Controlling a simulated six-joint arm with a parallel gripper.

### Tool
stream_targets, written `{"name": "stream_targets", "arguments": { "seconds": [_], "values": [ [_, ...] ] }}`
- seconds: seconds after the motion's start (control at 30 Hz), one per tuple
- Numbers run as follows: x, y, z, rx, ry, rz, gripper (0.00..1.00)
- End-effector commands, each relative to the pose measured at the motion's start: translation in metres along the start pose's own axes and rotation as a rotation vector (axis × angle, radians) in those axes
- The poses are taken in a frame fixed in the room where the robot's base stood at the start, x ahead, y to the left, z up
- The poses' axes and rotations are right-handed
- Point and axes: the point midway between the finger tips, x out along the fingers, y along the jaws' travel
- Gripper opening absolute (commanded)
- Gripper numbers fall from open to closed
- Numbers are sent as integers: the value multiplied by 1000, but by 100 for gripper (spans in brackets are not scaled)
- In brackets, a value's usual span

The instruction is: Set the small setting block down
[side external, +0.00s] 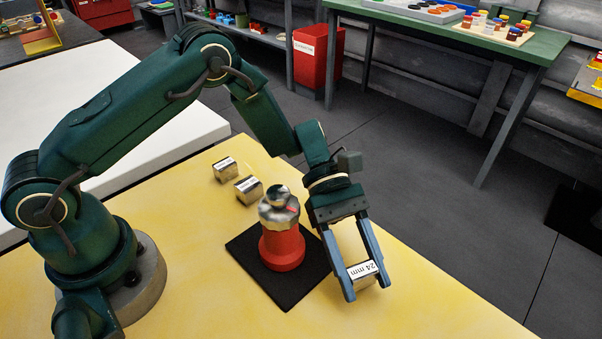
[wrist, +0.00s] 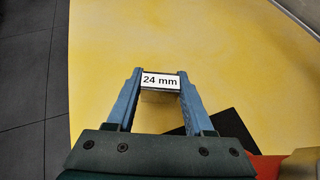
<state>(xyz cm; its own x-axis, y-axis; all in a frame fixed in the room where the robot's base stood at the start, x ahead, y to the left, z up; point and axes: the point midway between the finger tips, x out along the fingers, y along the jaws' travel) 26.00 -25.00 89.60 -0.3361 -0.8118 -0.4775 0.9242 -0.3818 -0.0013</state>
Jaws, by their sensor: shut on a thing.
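My gripper (side external: 367,284) is shut on a small metal setting block (side external: 361,271) with a white label reading "24 mm". The block sits between the blue fingertips, beyond the right corner of the black mat. In the wrist view the block (wrist: 160,82) is gripped from both sides with its label facing the camera, over bare yellow tabletop. I cannot tell whether its underside touches the table. Two similar labelled blocks, one nearer (side external: 248,189) and one farther (side external: 225,169), rest on the table behind the mat; their labels are too small to read.

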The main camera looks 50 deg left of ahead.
Motion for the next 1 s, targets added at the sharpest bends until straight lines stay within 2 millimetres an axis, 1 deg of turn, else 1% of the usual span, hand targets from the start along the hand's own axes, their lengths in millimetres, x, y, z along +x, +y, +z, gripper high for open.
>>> {"name": "stream_targets", "arguments": {
  "seconds": [0.03,0.13,0.57,0.6,0.63,0.67,1.0],
  "values": [
    [4,0,-6,-3,-2,-1,0],
    [8,0,-14,0,-1,0,0],
    [10,0,-18,0,-1,1,0],
    [10,0,-18,0,0,1,68],
    [10,0,-18,0,0,1,79],
    [10,0,-18,0,0,1,82],
    [9,0,-17,1,0,1,82]
  ]
}}
